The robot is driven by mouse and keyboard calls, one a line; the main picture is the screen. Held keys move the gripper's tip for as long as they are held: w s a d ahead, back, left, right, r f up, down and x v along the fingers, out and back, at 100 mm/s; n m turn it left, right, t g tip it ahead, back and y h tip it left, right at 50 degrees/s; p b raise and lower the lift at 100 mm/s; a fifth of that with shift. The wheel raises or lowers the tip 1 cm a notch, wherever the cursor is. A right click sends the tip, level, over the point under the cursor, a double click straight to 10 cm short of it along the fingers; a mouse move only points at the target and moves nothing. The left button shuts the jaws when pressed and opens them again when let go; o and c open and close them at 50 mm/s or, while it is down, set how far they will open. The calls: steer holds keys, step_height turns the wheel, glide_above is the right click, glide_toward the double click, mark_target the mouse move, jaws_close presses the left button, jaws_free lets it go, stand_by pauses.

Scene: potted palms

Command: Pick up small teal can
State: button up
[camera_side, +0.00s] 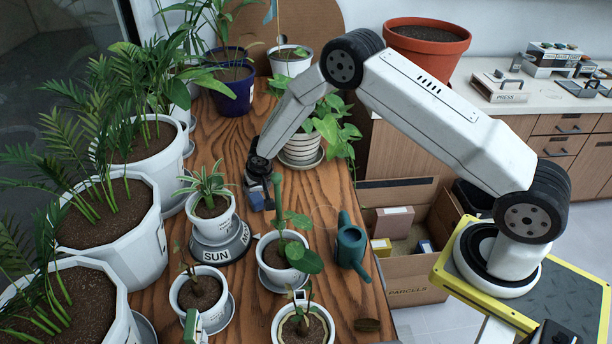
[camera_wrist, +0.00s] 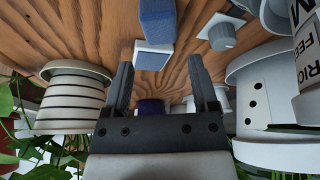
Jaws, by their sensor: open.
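The small teal can (camera_side: 350,248) is a watering can standing upright on the wooden table near its right edge, in the side view. I do not see it in the wrist view. My gripper (camera_side: 262,182) is over the middle of the table, farther back and to the left of the can, clearly apart from it. In the wrist view the two fingers of my gripper (camera_wrist: 161,65) are spread with nothing between them. The fingertips are hard to make out in the side view.
A blue and white block (camera_wrist: 155,30) lies just beyond my fingers. A striped pot (camera_side: 302,146) stands behind my gripper. A leafy potted plant (camera_side: 283,253) stands close left of the can. A cardboard box (camera_side: 415,265) is below the table's right edge.

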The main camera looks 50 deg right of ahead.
step_height(320, 180, up, 11)
steer(key=s+d+f+m+g+y, duration=0.1)
steer(key=s+d+f+m+g, duration=0.2)
steer(key=s+d, duration=0.3)
steer(key=s+d+f+m+g+y, duration=0.25)
steer(key=s+d, duration=0.25)
steer(key=s, duration=0.3)
steer(key=s+d+r+m+t+y, duration=0.2)
steer(key=s+r+m+t+y, duration=0.1)
steer(key=s+m+t+y, duration=0.25)
steer(key=s+d+r+m+t+y, duration=0.2)
steer(key=s+r+m+t+y, duration=0.15)
steer(key=s+m, duration=0.45)
steer(key=shift+m+g+y, duration=0.3)
steer(key=shift+g+y, duration=0.05)
steer(key=shift+y, duration=0.1)
steer(key=f, duration=0.9)
steer(key=w+f, duration=0.1)
steer(key=f, duration=0.4)
steer(key=shift+a+f, duration=0.2)
steer(key=shift+f, duration=0.15)
steer(key=shift+x, duration=1.3)
